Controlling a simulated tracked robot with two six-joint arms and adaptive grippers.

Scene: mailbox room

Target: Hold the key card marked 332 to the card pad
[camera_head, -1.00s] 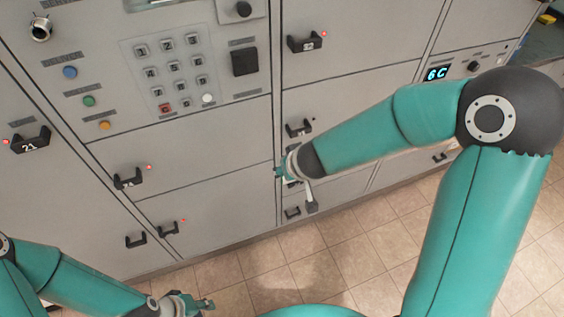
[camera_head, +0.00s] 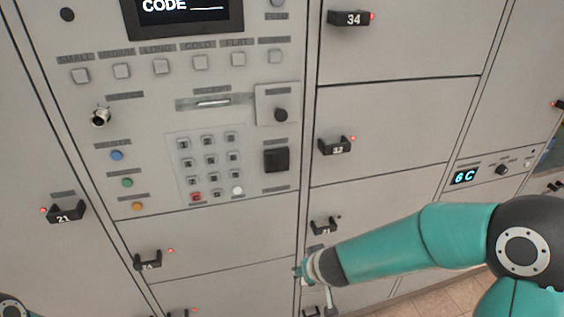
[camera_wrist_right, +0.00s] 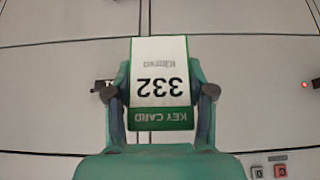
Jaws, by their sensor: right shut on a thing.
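In the head view my right gripper (camera_head: 301,268) is in front of the lockers, below the keypad; the card cannot be made out there. The card pad (camera_head: 277,160) appears to be the black square right of the keypad, above my right gripper and apart from it. My left gripper is out of view.
A 6C display (camera_head: 464,176) is at right.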

